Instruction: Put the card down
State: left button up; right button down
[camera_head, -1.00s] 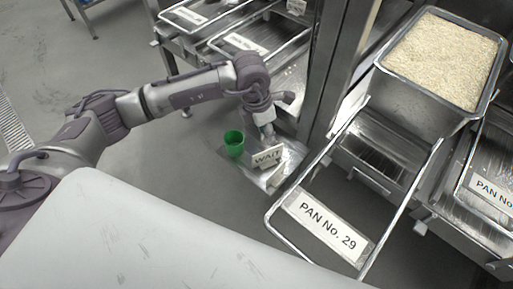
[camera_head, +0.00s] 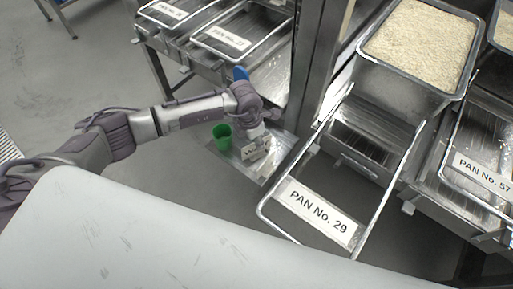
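The card (camera_head: 254,154) is a small pale one with dark lettering. It stands tilted over a metal tray (camera_head: 238,170), and I cannot tell whether it touches the surface. My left gripper (camera_head: 257,137) points down right above the card, at its top edge. The fingertips are small and partly hidden by the wrist, so I cannot tell whether they are closed on the card. My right gripper is not in view.
A green cup (camera_head: 222,137) stands on the tray, left of the card. A steel post (camera_head: 312,70) rises behind. The PAN No. 29 frame (camera_head: 316,211) juts out at right, below a pan of rice (camera_head: 420,45).

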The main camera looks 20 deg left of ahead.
pick_arm(q)
jog(key=shift+w+d+f, duration=0.1)
jog(key=shift+f, duration=0.7)
jog(key=shift+f+b, duration=0.25)
jog(key=shift+b, duration=0.05)
grip_shut()
